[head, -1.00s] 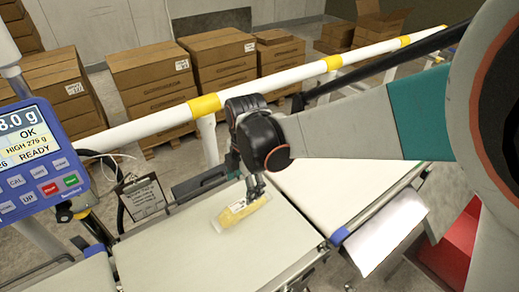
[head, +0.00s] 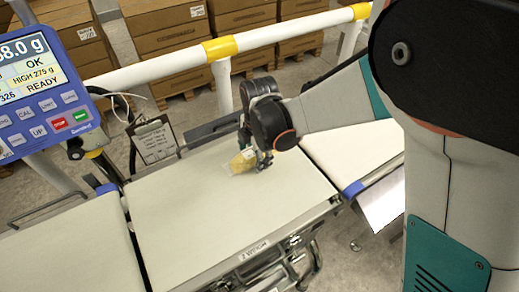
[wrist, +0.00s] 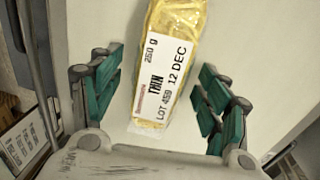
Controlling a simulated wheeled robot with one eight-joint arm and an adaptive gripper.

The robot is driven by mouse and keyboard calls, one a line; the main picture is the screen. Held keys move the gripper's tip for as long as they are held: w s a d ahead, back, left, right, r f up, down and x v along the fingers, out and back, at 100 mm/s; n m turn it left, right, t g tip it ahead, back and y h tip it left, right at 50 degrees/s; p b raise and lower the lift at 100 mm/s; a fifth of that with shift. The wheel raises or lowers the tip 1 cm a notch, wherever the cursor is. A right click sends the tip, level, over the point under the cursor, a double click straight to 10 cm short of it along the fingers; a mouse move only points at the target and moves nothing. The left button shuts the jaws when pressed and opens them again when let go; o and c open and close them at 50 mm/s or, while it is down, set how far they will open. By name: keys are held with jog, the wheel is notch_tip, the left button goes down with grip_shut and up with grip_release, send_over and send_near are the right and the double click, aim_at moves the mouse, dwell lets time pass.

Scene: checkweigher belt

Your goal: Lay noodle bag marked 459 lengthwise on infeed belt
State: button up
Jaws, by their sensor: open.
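The noodle bag (head: 242,161) is yellow in clear wrap and lies flat on a pale belt (head: 220,210), near its far edge. In the wrist view, the bag (wrist: 187,22) has a white label reading THIN, 250 g, LOT 459, 12 DEC. There it runs up the picture, tilted slightly right at the top. My gripper (head: 262,162) is low over the belt at the bag's right end. In the wrist view its teal fingers are open, one on each side of the bag, with visible gaps. The bag's right end is partly hidden by the fingers in the head view.
A white rail with yellow bands (head: 222,48) runs behind the belt. A clipboard (head: 154,139) hangs at the far side. A blue weigher display (head: 48,90) stands at left. Other belt sections adjoin left (head: 70,245) and right (head: 350,150). The near belt area is clear.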

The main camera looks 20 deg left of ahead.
jog(key=shift+f, duration=0.35)
jog(key=shift+r, duration=0.1)
jog(key=c, duration=1.3)
jog(key=shift+c, duration=0.2)
